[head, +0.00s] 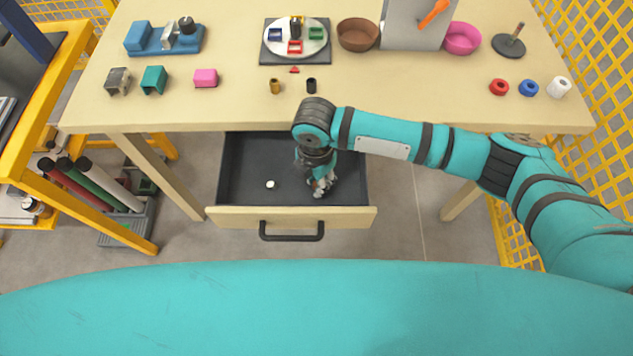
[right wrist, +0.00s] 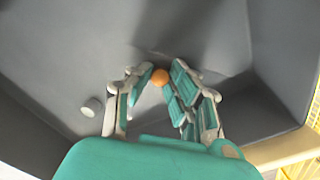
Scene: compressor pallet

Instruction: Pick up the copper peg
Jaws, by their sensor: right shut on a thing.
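The copper peg (right wrist: 160,77) shows as a small round orange end between the fingertips of my right gripper (right wrist: 162,70) in the right wrist view. My right gripper is shut on it, inside the open drawer. In the head view my right gripper (head: 321,189) points down into the right part of the drawer (head: 240,211), and the peg is hidden there by the fingers. My left gripper is not in view.
A small white peg (head: 270,184) stands in the drawer left of my right gripper; it also shows in the right wrist view (right wrist: 92,106). The table (head: 200,110) overhangs the drawer's back. A brass cylinder (head: 275,86) and a black cylinder (head: 311,85) stand near its front edge.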

